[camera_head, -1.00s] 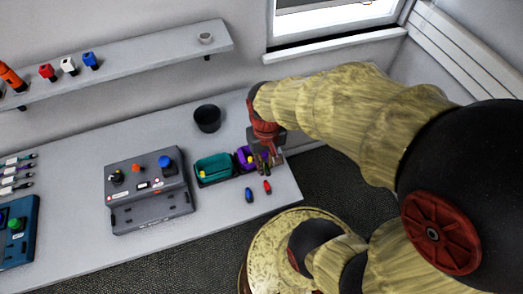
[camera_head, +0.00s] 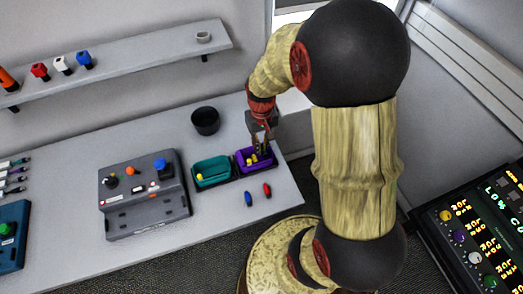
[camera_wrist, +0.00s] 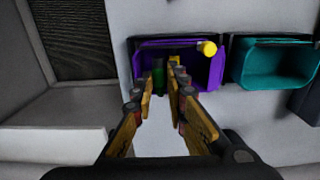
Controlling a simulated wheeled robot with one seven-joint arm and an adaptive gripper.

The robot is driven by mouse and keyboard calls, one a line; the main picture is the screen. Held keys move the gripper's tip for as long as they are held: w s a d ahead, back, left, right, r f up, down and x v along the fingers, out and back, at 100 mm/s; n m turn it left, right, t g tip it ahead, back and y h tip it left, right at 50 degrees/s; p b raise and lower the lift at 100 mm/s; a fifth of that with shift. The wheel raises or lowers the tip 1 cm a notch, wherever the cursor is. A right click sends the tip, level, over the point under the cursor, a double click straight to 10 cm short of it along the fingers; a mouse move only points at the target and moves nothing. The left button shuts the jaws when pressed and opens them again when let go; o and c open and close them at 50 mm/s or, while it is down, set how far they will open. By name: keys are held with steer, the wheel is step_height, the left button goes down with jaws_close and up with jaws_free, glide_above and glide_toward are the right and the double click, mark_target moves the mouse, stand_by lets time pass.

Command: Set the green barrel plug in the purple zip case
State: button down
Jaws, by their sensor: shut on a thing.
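The purple zip case (camera_head: 243,165) is an open bin near the table's right end. It shows in the wrist view too (camera_wrist: 141,62), with a yellow-ended piece (camera_wrist: 207,48) at its rim. My gripper (camera_head: 262,146) is over the case, fingers pointing down towards its inside. In the wrist view the gripper (camera_wrist: 166,76) is shut on the green barrel plug (camera_wrist: 158,72), which shows as a dark green piece at the fingertips, within the case's outline. Whether the plug touches the case floor cannot be told; the fingers partly hide it.
A teal case (camera_head: 211,182) stands directly left of the purple one, with a yellow piece inside. A blue plug (camera_head: 248,199) and a red plug (camera_head: 267,190) lie in front. A black cup (camera_head: 206,121) stands behind; a grey control box (camera_head: 145,205) is further left.

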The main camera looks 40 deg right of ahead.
mark_target(262, 147)
steer(key=shift+f+b, duration=0.3)
steer(key=shift+f, duration=1.4)
steer(key=shift+f+b, duration=0.3)
steer(key=shift+f, duration=0.3)
steer(key=c, duration=2.1)
jaws_free()
steer(key=shift+o, duration=0.2)
step_height(262, 147, up, 13)
steer(key=p, duration=0.3)
steer(key=shift+w+r, duration=0.1)
steer(key=s+a+r+n+t, duration=0.1)
steer(key=s+a+r+t, duration=0.1)
steer(key=s+a+r, duration=0.4)
steer(key=s+a+r+n+t, duration=0.2)
steer(key=s+a+r, duration=0.4)
steer(key=r, duration=0.6)
steer(key=shift+s+a+t, duration=0.15)
steer(key=shift+a+t, duration=0.65)
